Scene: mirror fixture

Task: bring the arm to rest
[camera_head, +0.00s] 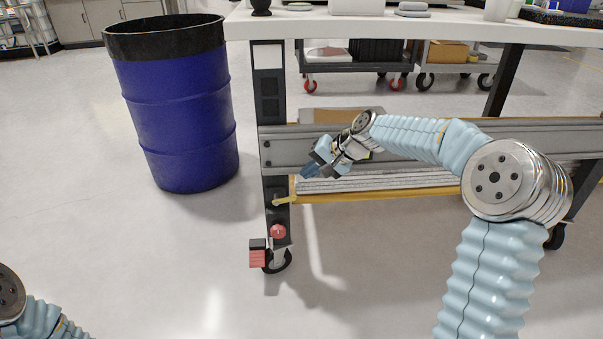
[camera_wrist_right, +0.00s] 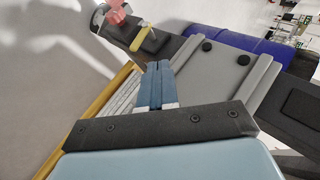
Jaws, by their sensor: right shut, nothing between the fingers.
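My right arm (camera_head: 495,260) comes in from the lower right and bends left at a metal joint. My right gripper (camera_head: 309,172) is in front of the bench's grey side rail, below the tabletop. Its blue fingers are together with nothing between them, and they also show in the right wrist view (camera_wrist_right: 155,85). I cannot tell how far the fingertips are from the rail. A bit of my left arm (camera_head: 35,315) shows at the lower left corner. My left gripper is out of view.
A wheeled workbench (camera_head: 400,29) with small items on top stands ahead. Its leg ends in a caster with a red knob (camera_head: 278,231). A blue drum (camera_head: 183,120) stands to its left. Carts (camera_head: 350,65) are behind. The floor (camera_head: 150,260) at front left is clear.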

